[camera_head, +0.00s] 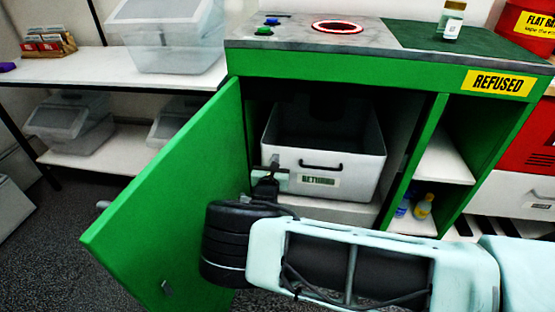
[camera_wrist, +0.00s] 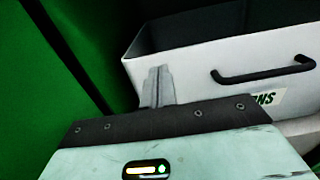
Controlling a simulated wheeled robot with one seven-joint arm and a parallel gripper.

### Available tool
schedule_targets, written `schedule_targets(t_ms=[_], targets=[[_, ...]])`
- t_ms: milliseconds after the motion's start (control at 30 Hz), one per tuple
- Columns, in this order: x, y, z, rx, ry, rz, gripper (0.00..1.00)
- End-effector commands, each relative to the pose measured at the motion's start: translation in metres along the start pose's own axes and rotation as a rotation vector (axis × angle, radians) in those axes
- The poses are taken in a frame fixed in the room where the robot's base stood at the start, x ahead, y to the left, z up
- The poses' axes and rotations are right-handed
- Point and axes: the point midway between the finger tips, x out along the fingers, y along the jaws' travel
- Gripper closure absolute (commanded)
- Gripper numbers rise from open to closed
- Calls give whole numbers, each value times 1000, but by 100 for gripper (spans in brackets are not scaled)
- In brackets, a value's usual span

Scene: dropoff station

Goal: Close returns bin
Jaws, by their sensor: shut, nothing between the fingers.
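The returns bin (camera_head: 350,160) is a white open-topped box with a black handle and a RETURNS label, standing inside the green cabinet. It also shows in the wrist view (camera_wrist: 200,62). The cabinet's green door (camera_head: 170,200) stands open, swung out to the left. My gripper (camera_head: 272,166) is at the bin's front left corner, between the bin and the inside of the door. In the wrist view its closed fingers (camera_wrist: 157,88) are in front of the bin's left front edge, left of the handle. Whether they touch the bin, I cannot tell. My arm hides the cabinet's lower front.
The counter (camera_head: 300,35) above holds buttons, a red-lit ring and a small bottle (camera_head: 452,20). To the right, an open compartment (camera_head: 443,160) holds small bottles. A shelf unit (camera_head: 60,75) with clear tubs stands at the left. Grey floor (camera_head: 75,240) is free left of the door.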

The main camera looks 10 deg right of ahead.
Motion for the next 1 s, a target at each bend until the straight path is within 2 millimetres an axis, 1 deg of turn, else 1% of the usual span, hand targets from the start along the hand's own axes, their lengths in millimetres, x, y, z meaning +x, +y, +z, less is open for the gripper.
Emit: schedule_targets(t_ms=[33,300,500,633,833,867,967,1000], targets=[[-10,1,1,-1,1,2,100],[-58,1,0,-2,2,2,100],[-89,0,0,-1,1,1,100],[-98,0,-1,-1,1,-1,100],[-102,0,-1,0,1,-1,100],[-101,-3,1,10,7,-15,100],[-100,-20,8,72,46,-106,100],[-101,-31,11,112,71,-164,100]])
